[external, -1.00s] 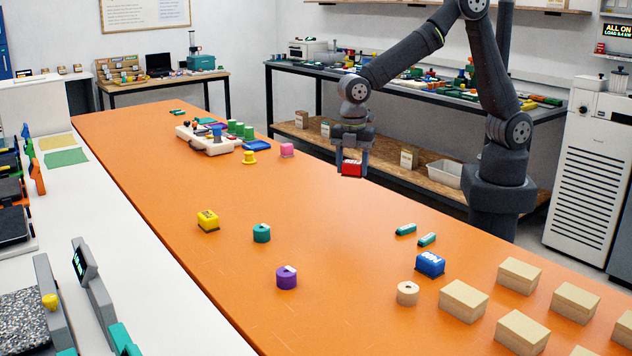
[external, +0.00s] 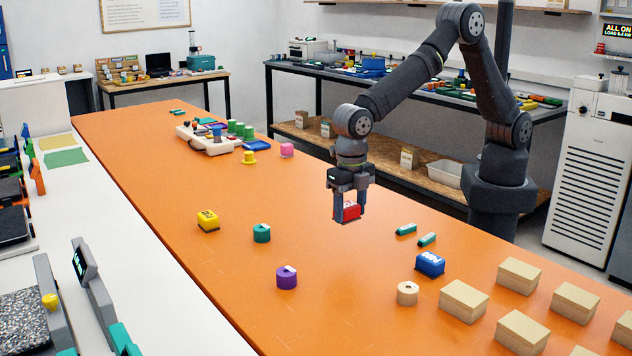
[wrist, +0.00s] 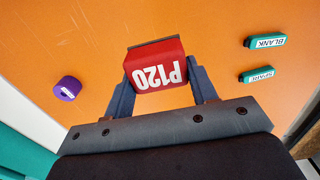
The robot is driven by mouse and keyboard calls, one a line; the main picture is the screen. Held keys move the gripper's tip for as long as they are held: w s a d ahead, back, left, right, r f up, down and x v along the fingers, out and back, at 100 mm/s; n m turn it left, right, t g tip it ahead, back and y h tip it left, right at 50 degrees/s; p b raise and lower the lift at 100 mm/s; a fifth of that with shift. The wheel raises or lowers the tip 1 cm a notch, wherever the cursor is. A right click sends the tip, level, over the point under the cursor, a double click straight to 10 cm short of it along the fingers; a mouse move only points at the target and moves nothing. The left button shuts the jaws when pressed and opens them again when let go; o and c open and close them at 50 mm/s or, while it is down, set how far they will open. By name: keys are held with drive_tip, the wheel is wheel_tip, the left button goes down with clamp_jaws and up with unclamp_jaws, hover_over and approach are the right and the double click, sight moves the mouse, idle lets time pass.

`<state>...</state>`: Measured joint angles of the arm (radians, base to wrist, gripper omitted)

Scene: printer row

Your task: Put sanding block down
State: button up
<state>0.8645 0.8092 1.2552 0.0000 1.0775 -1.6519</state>
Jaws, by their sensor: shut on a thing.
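The sanding block (external: 347,211) is red with a dark underside. In the wrist view the block (wrist: 156,64) shows white lettering "P120". My gripper (external: 349,209) is shut on it, with one finger on each side; the fingers also show in the wrist view (wrist: 160,84). The block looks level, over the orange table (external: 330,290). I cannot tell for sure whether its underside touches the table.
A blue block (external: 430,264) and two teal pieces (external: 406,230) lie to the right. A purple roll (external: 286,278), a teal roll (external: 262,233) and a yellow block (external: 208,221) stand to the left. Several cardboard boxes (external: 464,300) fill the front right. Table around the gripper is clear.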

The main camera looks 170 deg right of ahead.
hover_over(353, 259)
wheel_tip(353, 259, down, 3)
drive_tip(key=shift+f, duration=2.1)
drive_tip(key=shift+f, duration=0.2)
drive_tip(key=o, duration=1)
drive_tip(key=shift+c, duration=0.2)
drive_tip(key=shift+r, duration=0.1)
wheel_tip(353, 259, up, 12)
